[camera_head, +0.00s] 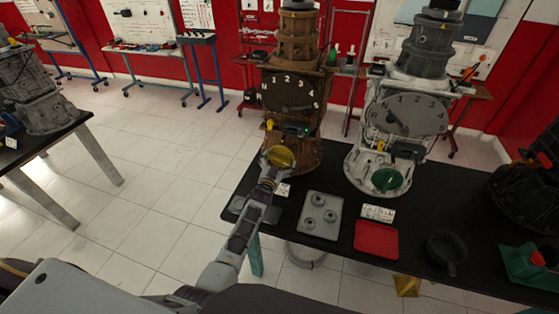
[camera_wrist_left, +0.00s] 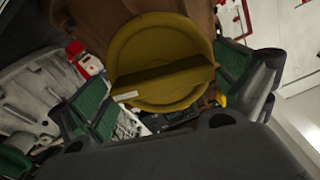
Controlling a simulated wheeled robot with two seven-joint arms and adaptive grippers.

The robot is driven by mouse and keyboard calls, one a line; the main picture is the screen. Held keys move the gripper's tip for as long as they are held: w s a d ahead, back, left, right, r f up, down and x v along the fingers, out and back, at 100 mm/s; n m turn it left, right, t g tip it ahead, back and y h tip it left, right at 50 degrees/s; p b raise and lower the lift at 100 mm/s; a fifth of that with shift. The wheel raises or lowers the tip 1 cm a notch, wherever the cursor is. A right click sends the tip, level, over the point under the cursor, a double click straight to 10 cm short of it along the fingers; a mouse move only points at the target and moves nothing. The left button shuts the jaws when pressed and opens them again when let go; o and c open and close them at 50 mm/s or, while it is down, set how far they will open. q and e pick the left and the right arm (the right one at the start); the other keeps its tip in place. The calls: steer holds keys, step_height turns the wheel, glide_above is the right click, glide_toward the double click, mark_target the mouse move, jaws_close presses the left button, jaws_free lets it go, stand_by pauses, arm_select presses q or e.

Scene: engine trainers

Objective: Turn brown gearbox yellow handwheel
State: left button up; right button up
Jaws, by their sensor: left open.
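The brown gearbox (camera_head: 292,92) stands upright on the black table, with a numbered dial on its front. Its yellow handwheel (camera_head: 281,157) is low on the front, a round disc with a raised bar across it. In the left wrist view the handwheel (camera_wrist_left: 163,62) fills the upper middle, its bar slightly tilted. My left gripper (camera_head: 272,172) is right in front of the handwheel. In the left wrist view its green-padded fingers (camera_wrist_left: 165,90) are open, one on each side of the handwheel's bar; I cannot tell whether they touch the wheel. My right gripper is not in view.
A white gearbox (camera_head: 404,115) with a green handwheel (camera_head: 386,180) stands to the right. A grey tray with round parts (camera_head: 319,215), a red tray (camera_head: 376,239) and a black pan (camera_head: 446,248) lie on the black table (camera_head: 420,207). Tiled floor is free at left.

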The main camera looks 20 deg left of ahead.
arm_select(q)
steer(key=shift+w, duration=0.1)
stand_by(0.3)
steer(key=c, duration=0.7)
steer(key=shift+c, duration=0.2)
